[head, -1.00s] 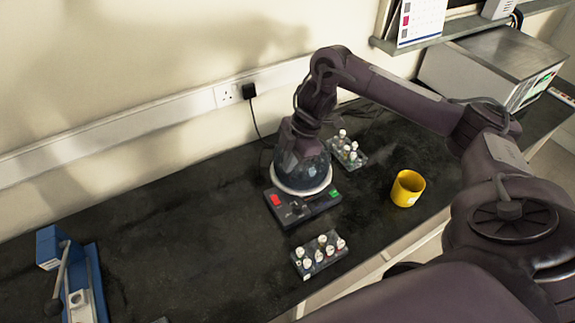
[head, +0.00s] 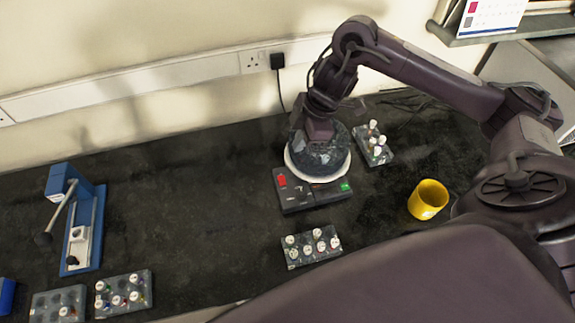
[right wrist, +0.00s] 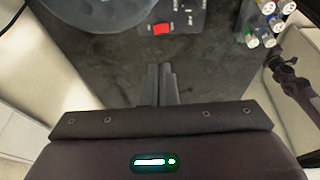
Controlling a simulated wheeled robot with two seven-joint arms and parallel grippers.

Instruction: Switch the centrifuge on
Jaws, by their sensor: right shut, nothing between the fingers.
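The centrifuge has a rounded dark dome with a pale rim (head: 322,176) and a dark front panel (head: 312,196). A red switch (head: 282,181) is at the panel's left and a green part (head: 345,187) at its right. The right wrist view shows the red switch (right wrist: 161,29) near the top, beyond the fingertips and apart from them. My right gripper (right wrist: 160,72) is shut and empty, its two fingers together. In the head view its hand overlaps the dome's upper part and the fingertips are hidden. My left gripper is not in view.
Racks of vials stand behind right (head: 373,146) and in front (head: 311,247) of the centrifuge. A yellow mug (head: 427,200) is at the right. A blue lever press (head: 82,225) and more racks (head: 124,294) are at the left. A plug (head: 277,61) sits in the wall. The bench's left middle is clear.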

